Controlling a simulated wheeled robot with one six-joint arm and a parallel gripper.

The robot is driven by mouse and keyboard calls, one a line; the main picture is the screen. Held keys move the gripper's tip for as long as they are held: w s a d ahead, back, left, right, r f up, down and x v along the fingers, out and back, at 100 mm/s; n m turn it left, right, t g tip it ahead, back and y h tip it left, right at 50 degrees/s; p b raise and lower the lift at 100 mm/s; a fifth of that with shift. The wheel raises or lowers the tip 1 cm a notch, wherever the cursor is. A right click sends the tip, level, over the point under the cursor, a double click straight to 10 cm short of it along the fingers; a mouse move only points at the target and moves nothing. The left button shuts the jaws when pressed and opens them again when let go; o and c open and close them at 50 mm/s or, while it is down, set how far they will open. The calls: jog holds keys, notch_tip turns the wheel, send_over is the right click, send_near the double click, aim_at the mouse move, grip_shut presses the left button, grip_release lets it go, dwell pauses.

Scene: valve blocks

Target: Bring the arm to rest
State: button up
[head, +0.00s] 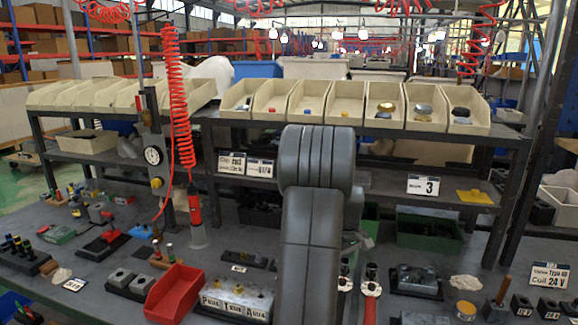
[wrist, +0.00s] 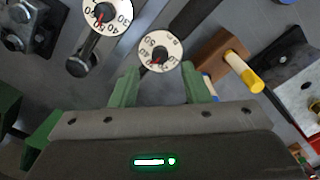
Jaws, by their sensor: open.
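My grey arm (head: 316,210) rises through the middle of the head view, with its rounded joint level with the shelf. It hides what is behind it, and my gripper cannot be made out there. In the wrist view my gripper (wrist: 161,76) shows its two green fingers spread apart. Nothing is held between them. A white round dial (wrist: 160,50) appears just beyond the fingertips; I cannot tell how far below them it is.
A second dial (wrist: 106,16) and a yellow-tipped peg (wrist: 245,72) show in the wrist view. A red bin (head: 174,293), a valve block (head: 232,300) and red-handled parts (head: 371,290) crowd the bench. Cream bins (head: 345,103) line the shelf.

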notch_tip(320, 180, down, 4)
jog(key=shift+f, duration=0.25)
jog(key=shift+r, duration=0.15)
notch_tip(320, 180, up, 13)
notch_tip(320, 180, down, 13)
jog(key=shift+r, duration=0.15)
jog(key=shift+f, duration=0.3)
jog(key=m+p, duration=0.1)
jog(key=m, duration=0.8)
jog(key=shift+r+m+p, duration=0.1)
jog(key=shift+m+p, duration=0.3)
notch_tip(320, 180, up, 12)
jog(key=shift+b, duration=0.35)
